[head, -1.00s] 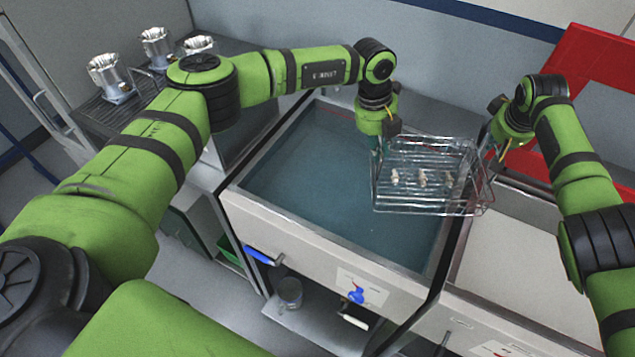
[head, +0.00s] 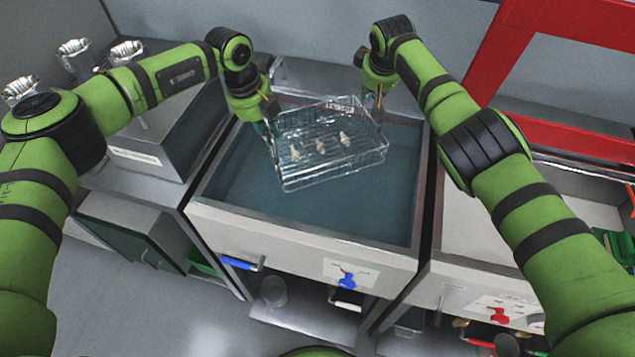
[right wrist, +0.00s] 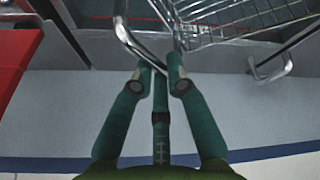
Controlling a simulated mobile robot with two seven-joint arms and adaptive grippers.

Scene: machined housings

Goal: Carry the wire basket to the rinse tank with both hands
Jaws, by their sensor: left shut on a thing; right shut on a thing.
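The wire basket (head: 335,174) hangs over the middle of a tank (head: 300,237) filled with blue-grey water and fitted with a blue valve. Several small pale parts lie inside the basket. My left gripper (head: 268,127) is shut on the basket's left end. My right gripper (head: 373,100) is shut on its far right end. In the right wrist view, my right gripper (right wrist: 158,68) closes around the basket's bent handle bar (right wrist: 130,40), with the wire mesh beyond. The basket's height above the water is hard to judge.
A second tank with a pale interior and a red valve (head: 497,312) stands to the right, beside a red frame (head: 560,135). A grey labelled box (head: 165,150) and several shiny metal housings (head: 75,50) are at the left. A blue handle (head: 240,263) projects from the front.

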